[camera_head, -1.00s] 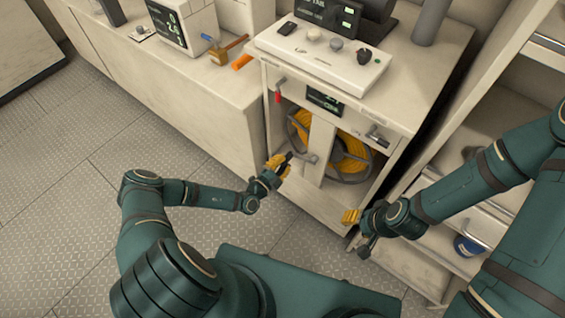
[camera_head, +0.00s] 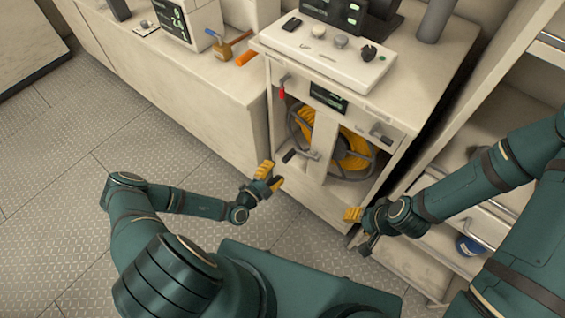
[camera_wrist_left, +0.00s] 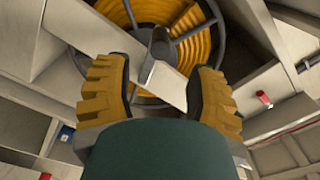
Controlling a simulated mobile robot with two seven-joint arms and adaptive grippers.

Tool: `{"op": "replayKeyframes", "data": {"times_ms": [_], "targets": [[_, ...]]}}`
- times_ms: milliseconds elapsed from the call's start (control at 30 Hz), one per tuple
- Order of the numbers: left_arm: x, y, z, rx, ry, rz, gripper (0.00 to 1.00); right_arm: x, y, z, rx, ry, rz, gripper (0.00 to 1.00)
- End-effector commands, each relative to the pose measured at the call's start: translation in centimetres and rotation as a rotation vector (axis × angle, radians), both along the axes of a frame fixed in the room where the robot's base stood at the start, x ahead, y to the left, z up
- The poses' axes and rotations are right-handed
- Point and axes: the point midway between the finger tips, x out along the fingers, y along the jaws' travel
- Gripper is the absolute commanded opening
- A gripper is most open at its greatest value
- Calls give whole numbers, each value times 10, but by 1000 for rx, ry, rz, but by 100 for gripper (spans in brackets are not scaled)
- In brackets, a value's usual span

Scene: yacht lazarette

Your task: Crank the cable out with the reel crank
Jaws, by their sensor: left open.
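The cable reel (camera_head: 354,154), wound with yellow cable, sits in the open bay of the cabinet, partly hidden behind an upright post. Its crank (camera_head: 309,155) has a grey arm and a dark grip (camera_head: 289,155) pointing out to the left. My left gripper (camera_head: 268,177) is open and empty, just below and left of the grip, apart from it. In the left wrist view the crank grip (camera_wrist_left: 160,46) shows beyond and between the spread yellow fingers, with the yellow cable (camera_wrist_left: 165,12) behind. My right gripper (camera_head: 353,214) is low, right of the bay; its finger opening is unclear.
A small display (camera_head: 328,97) and a red-handled lever (camera_head: 282,94) are on the cabinet front above the bay. A control panel (camera_head: 325,55) is on top. Open shelving (camera_head: 480,190) stands at the right. The floor at the left is clear.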

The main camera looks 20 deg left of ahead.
Motion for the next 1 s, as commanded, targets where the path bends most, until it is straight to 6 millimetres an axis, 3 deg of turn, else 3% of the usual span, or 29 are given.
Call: {"op": "replayKeyframes", "data": {"times_ms": [100,333,1000], "targets": [[-22,9,0,0,1,0,56,0,0,0,0,0,0,47],[-47,17,0,0,0,0,56,0,0,0,0,0,0,47],[-52,18,0,1,-1,-4,56,0,0,0,0,0,0,47]]}}
